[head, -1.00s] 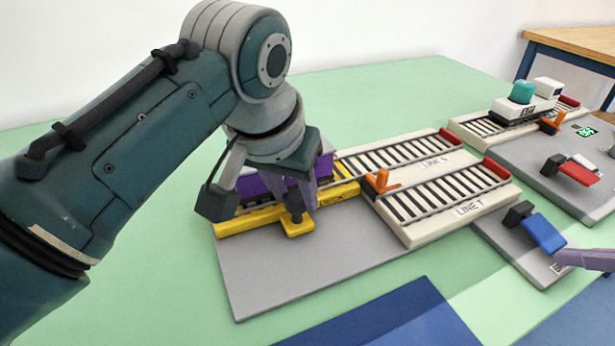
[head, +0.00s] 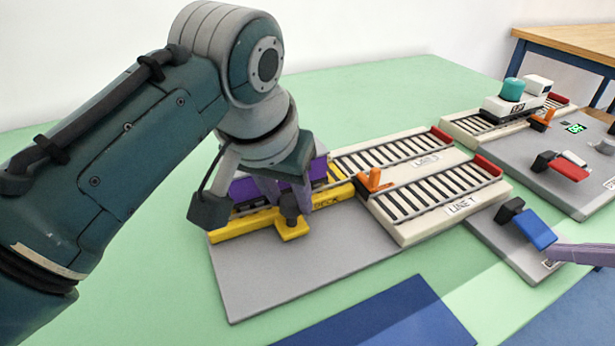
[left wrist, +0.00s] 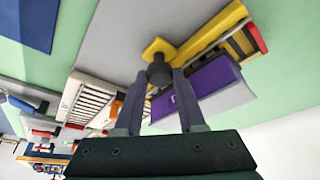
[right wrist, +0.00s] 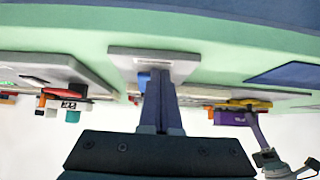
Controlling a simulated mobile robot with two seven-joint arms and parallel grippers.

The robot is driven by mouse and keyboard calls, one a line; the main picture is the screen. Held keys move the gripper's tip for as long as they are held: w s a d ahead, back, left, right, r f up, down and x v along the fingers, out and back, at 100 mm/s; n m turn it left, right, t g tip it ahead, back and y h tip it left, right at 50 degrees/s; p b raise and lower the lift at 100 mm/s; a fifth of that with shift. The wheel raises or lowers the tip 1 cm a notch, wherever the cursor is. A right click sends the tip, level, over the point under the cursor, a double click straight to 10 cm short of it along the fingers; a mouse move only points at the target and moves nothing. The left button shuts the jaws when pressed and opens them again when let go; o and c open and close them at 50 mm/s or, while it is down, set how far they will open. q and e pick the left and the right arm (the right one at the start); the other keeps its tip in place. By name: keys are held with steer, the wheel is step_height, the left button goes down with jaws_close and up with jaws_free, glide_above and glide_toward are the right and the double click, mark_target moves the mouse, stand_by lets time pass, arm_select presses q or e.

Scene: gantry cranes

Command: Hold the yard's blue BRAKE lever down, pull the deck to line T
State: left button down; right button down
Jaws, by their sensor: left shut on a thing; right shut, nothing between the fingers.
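The yellow deck (head: 225,228) carries a purple wagon (head: 240,187) and has a black knob (head: 290,206) on its front tab. My left gripper (head: 291,200) is shut on this knob; the left wrist view shows the knob (left wrist: 158,73) between the fingertips. The deck's right end appears to face the upper line (head: 390,152), behind line T (head: 440,195). The blue BRAKE lever (head: 533,230) is on a grey panel at the right. My right gripper (head: 562,253) is shut and empty at its near end; I cannot tell whether they touch or the lever is down.
An orange lever (head: 374,180) stands at the left end of the lines. Red stops (head: 488,165) close their right ends. A grey panel (head: 590,195) with a red lever (head: 566,168) is beyond the brake. The grey board (head: 270,280) before the deck is clear.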

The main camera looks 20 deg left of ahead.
arm_select(q)
steer(key=s+d, duration=0.7)
steer(key=shift+s+d, duration=0.35)
arm_select(e)
steer(key=shift+w+a, duration=0.1)
arm_select(q)
steer(key=c, duration=0.5)
jaws_free()
steer(key=shift+r, duration=0.15)
steer(key=s, duration=1.2)
steer(key=shift+s+r, duration=0.25)
steer(key=shift+r, duration=0.15)
